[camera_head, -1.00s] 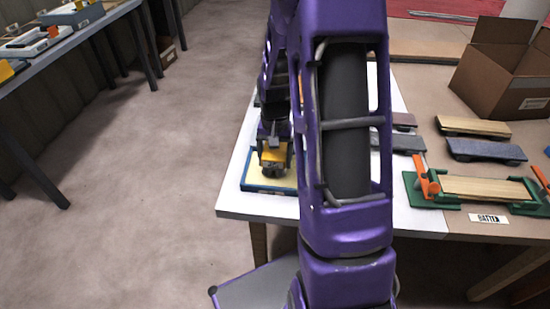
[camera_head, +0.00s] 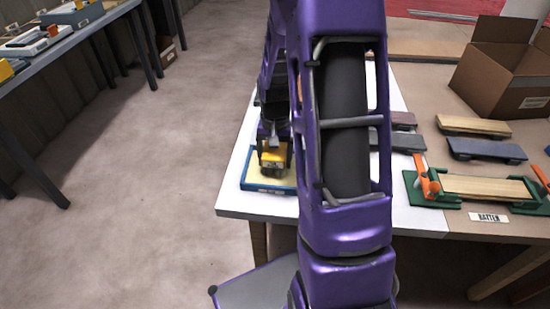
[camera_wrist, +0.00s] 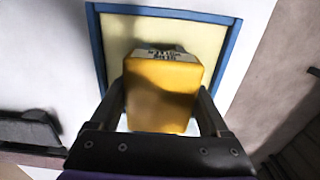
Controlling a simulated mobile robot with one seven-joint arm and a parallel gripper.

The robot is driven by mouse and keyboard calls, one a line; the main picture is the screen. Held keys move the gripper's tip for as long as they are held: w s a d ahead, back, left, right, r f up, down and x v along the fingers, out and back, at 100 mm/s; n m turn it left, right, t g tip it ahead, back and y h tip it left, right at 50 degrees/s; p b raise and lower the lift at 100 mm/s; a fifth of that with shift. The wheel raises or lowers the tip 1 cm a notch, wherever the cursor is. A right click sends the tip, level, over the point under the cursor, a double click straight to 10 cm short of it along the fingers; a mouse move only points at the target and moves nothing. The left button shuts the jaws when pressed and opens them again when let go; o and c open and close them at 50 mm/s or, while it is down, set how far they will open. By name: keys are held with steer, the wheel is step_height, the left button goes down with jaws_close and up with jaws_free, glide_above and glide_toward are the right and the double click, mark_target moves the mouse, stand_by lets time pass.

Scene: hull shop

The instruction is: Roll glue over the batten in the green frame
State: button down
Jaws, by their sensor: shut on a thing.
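The batten (camera_head: 484,188) is a pale wooden strip lying in the green frame (camera_head: 432,201), with orange clamps, at the right of the bench. A label reading BATTEN (camera_head: 489,218) sits at its front. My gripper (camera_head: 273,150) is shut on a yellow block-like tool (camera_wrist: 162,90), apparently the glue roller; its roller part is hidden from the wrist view. The tool is over a blue-rimmed tray (camera_wrist: 229,55) with a pale yellow inside, also seen in the head view (camera_head: 262,189). I cannot tell whether it touches the tray's bed.
Behind the frame lie a wooden-topped piece (camera_head: 474,126) and a grey-blue piece (camera_head: 485,149). An open cardboard box (camera_head: 500,75) stands at the back right. My arm hides the middle of the bench. Another table (camera_head: 70,40) stands at the far left.

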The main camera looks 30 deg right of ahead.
steer(key=shift+r+p, duration=2.7)
steer(key=shift+r, duration=0.8)
steer(key=shift+a, duration=0.1)
